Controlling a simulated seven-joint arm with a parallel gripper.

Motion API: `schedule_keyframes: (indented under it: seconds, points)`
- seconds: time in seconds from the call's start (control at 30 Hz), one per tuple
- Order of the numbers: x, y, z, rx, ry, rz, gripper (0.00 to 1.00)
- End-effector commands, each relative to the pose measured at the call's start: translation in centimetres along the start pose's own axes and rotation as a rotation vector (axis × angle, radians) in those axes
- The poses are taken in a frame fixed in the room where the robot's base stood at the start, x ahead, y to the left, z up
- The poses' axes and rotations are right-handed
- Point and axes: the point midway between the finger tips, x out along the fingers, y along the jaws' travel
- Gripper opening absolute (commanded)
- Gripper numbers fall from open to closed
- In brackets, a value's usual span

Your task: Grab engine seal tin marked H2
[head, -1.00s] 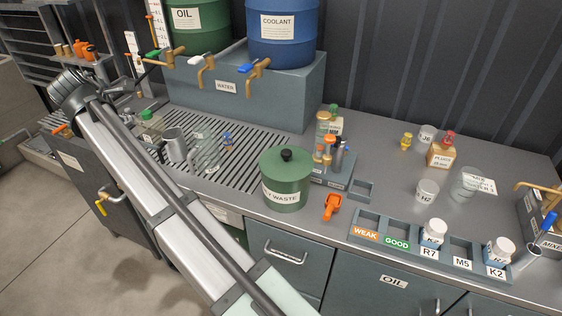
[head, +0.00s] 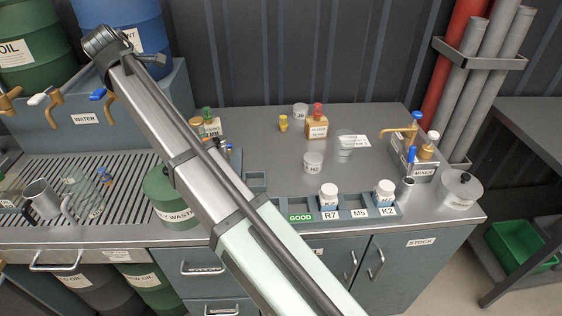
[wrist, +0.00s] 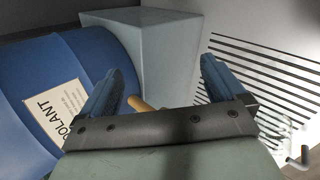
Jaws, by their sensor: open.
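The tin marked H2 (head: 313,162) is a small whitish round container standing upright on the grey counter, right of the middle in the head view. It stands behind the labelled rack and in front of the brown bottle. My gripper (wrist: 165,85) shows in the wrist view with its two blue fingers spread apart and nothing between them. It is up near the blue coolant drum (wrist: 75,70) and a brass tap, far to the left of the H2 tin. In the head view my arm crosses the picture and its fingers are hidden. The H2 tin is not in the wrist view.
A rack (head: 349,212) with white-capped jars R7 and K2 lies along the counter front. A similar tin J6 (head: 300,115), a yellow item (head: 283,123), a brown bottle (head: 317,126) and a clear beaker (head: 345,143) stand nearby. A green waste pot (head: 160,190) is left of my arm.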

Motion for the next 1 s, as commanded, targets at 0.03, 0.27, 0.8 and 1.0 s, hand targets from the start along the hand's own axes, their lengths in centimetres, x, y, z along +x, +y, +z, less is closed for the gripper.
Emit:
schedule_keyframes:
  seconds: [0.03, 0.27, 0.8, 1.0]
  points:
    - [1.1, -0.5, 2.8, 0.023, -0.017, -0.032, 0.97]
    - [5.0, -3.4, 13.0, 0.095, -0.059, -0.186, 0.97]
    - [8.8, -14.0, 34.0, 0.254, -0.046, -0.538, 0.97]
    - [8.5, -18.2, 40.0, 0.311, -0.009, -0.643, 0.97]
